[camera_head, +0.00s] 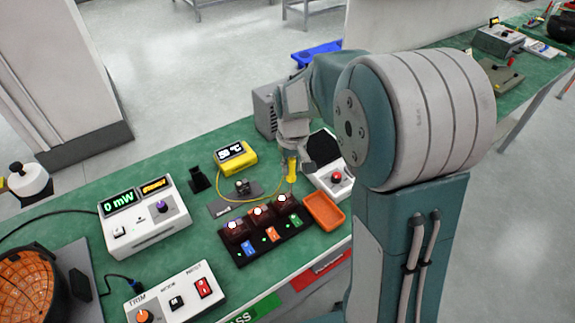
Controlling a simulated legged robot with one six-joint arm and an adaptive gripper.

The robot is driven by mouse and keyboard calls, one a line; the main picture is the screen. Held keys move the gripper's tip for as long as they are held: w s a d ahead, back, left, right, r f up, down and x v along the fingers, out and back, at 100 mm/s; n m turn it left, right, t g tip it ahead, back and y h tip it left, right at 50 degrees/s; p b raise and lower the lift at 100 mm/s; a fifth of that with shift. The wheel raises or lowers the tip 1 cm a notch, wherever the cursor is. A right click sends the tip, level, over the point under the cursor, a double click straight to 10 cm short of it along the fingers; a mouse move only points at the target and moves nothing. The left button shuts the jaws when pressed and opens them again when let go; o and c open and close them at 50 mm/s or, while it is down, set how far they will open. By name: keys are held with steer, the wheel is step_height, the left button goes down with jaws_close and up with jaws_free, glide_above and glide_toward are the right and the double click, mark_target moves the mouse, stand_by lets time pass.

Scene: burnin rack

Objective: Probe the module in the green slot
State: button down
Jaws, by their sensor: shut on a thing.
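A black rack (266,240) on the green bench holds three dark reddish modules in a row, each with a bright light on top. Blue, orange and green tags mark the slots from left to right. The module by the green tag (297,222) is the rightmost one (283,202). My gripper (292,151) points down behind that module and is shut on a yellow probe (292,168). The probe is roughly upright, its lower end above and behind the green-slot module, apart from it as seen. A yellow cable runs from it towards the yellow meter (236,157). My arm hides part of the bench.
An orange tray (324,211) lies right of the rack, with a white box with a red button (335,181) behind it. A white power meter reading 0 mW (146,216) and a switch box (176,297) stand left. A small grey fixture (235,200) sits behind the rack.

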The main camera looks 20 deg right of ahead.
steer(key=shift+a+f, duration=0.25)
steer(key=shift+a, duration=0.05)
stand_by(0.5)
steer(key=shift+a+f, duration=0.1)
steer(key=shift+a, duration=0.3)
steer(key=shift+d, duration=0.25)
steer(key=shift+a, duration=0.1)
stand_by(0.4)
steer(key=shift+r, duration=3.55)
